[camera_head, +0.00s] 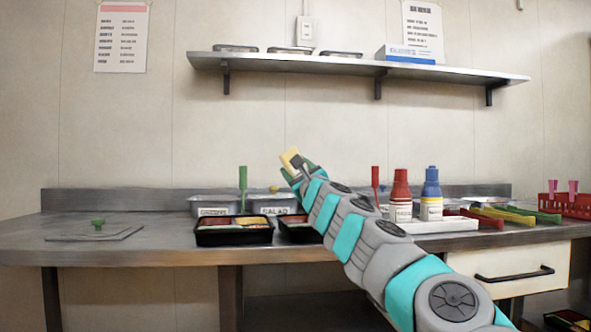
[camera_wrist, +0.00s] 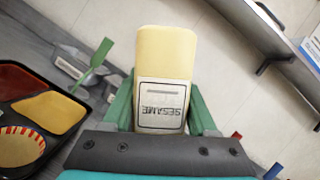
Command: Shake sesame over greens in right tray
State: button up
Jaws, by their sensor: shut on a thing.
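My gripper (camera_head: 296,168) is raised above the counter, over the area of the trays. It is shut on a pale yellow sesame shaker (camera_head: 290,157). In the wrist view the shaker (camera_wrist: 165,62) sits between the green fingers (camera_wrist: 163,112), its SESAME label upside down in the picture. The shaker is tilted in the head view. The right tray (camera_head: 290,238), black, is partly hidden behind my arm, and its greens cannot be made out. The left black tray (camera_head: 234,240) holds red, yellow and green food. A tray with a striped cup (camera_wrist: 18,145) shows in the wrist view; which tray is unclear.
Bins labelled GREENS (camera_head: 213,209) and SALAD (camera_head: 275,208) stand behind the trays, with a green-handled utensil (camera_head: 243,180). Right of my arm are a red bottle (camera_head: 401,197), a blue-topped bottle (camera_head: 431,195), tongs (camera_head: 500,214) and a red rack (camera_head: 570,208). A shelf (camera_head: 340,64) hangs above.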

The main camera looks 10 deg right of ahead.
notch_tip(320, 180, up, 6)
jog(key=p, duration=0.5)
jog(key=shift+r+p, duration=0.25)
jog(key=shift+p, duration=0.05)
